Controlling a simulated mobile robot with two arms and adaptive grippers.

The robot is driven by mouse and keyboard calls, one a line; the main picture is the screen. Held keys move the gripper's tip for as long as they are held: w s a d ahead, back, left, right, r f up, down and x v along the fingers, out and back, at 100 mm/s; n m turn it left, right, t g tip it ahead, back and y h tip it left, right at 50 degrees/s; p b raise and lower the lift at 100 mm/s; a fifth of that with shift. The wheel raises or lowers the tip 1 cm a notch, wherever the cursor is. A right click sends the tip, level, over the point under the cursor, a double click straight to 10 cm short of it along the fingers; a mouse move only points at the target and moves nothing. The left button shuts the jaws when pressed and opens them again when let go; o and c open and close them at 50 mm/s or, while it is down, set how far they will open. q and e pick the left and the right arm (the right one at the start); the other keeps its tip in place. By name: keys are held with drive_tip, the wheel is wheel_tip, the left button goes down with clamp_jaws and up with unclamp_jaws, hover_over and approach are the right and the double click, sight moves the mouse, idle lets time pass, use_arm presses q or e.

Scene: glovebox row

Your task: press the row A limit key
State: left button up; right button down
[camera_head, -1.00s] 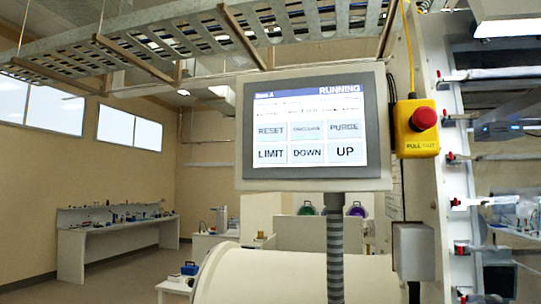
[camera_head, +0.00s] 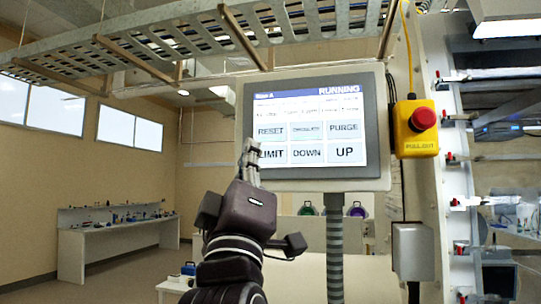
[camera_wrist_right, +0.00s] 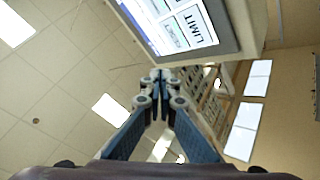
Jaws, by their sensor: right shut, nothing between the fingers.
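The control panel (camera_head: 379,130) has a screen headed Row A and RUNNING, with two rows of keys. The LIMIT key (camera_head: 274,154) is at the lower left of the screen, and its left edge is partly covered by my right gripper. My right gripper (camera_head: 250,146) is shut and empty, pointing up at the panel's left edge. In the right wrist view the shut fingertips (camera_wrist_right: 160,76) are below the panel, and the LIMIT key (camera_wrist_right: 193,22) shows above and to the right of them. I cannot tell whether the fingertips touch the panel. My left gripper is out of view.
A yellow box with a red emergency button (camera_head: 424,118) is right of the panel. A ribbed post (camera_head: 335,250) stands under the panel. A grey box (camera_head: 413,252) is at lower right. A bench (camera_head: 110,236) stands far left. A metal tray (camera_head: 180,38) runs overhead.

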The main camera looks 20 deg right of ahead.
drive_tip(key=shift+s+r, duration=0.15)
drive_tip(key=shift+r, duration=0.1)
approach(269, 143)
drive_tip(key=shift+a+r+p+x, duration=0.15)
drive_tip(key=shift+p+x, duration=0.1)
drive_tip(key=shift+x, duration=0.8)
drive_tip(key=shift+a+r+p+x, duration=0.15)
drive_tip(key=shift+p+x, duration=0.05)
drive_tip(key=shift+x, duration=0.9)
drive_tip(key=shift+s, duration=0.1)
drive_tip(key=shift+w+d, duration=0.25)
drive_tip(key=shift+w+d, duration=0.2)
drive_tip(key=shift+w, duration=0.1)
idle(0.9)
drive_tip(key=shift+s+a, duration=0.1)
drive_tip(key=shift+s, duration=0.05)
drive_tip(key=shift+s+a, duration=0.35)
drive_tip(key=shift+s, duration=0.2)
